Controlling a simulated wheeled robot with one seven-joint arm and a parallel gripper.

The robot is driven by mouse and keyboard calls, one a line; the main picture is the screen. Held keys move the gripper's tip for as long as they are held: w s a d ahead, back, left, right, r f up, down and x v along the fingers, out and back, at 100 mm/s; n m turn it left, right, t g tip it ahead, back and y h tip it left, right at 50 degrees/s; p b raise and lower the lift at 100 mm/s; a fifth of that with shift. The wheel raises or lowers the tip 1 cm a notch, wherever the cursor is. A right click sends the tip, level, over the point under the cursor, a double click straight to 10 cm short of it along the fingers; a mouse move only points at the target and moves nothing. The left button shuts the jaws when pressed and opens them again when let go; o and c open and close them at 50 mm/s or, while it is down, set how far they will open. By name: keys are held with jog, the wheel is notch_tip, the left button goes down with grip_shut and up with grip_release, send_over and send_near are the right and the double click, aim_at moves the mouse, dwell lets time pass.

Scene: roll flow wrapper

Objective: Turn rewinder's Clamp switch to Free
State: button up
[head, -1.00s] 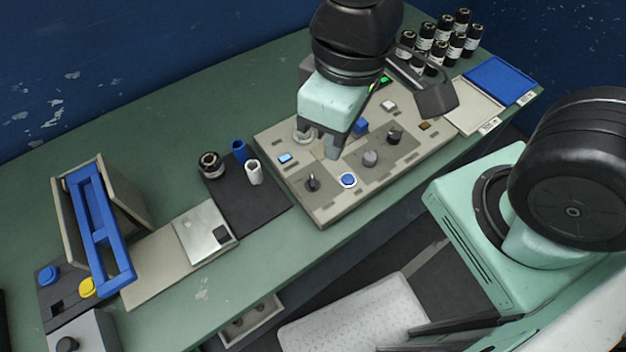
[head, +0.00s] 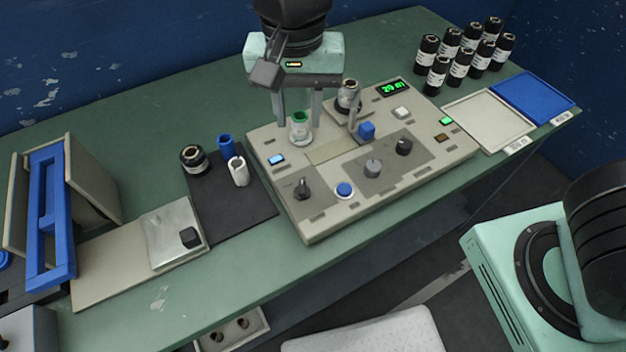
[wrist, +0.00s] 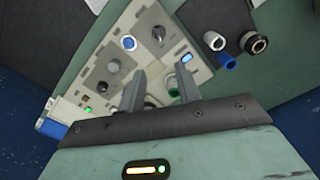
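The rewinder (head: 330,215) is a beige panel box on the green bench, with a lit green display (head: 394,87) reading 20 m. Its front holds a dark lever-like switch (head: 303,188) at left, a grey knob (head: 373,168) in the middle and a black knob (head: 404,146) at right. Their labels are too small to read, so I cannot tell which is Clamp. My gripper (head: 298,116) is open over the panel's back left, its fingers either side of a green-topped white spool in the head view. In the wrist view my gripper (wrist: 158,80) shows nothing held.
A blue push button (head: 344,190) sits between the switch and grey knob. A blue block (head: 366,131) and metal post (head: 348,97) rise behind. Left are a dark mat (head: 240,205) with small rolls and a blue-framed stand (head: 48,215). Several black bottles (head: 460,66) stand back right.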

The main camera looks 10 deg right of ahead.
aim_at(302, 184)
notch_tip(302, 184, down, 17)
jog(key=shift+f+b, duration=0.1)
jog(key=shift+b, duration=0.95)
grip_shut()
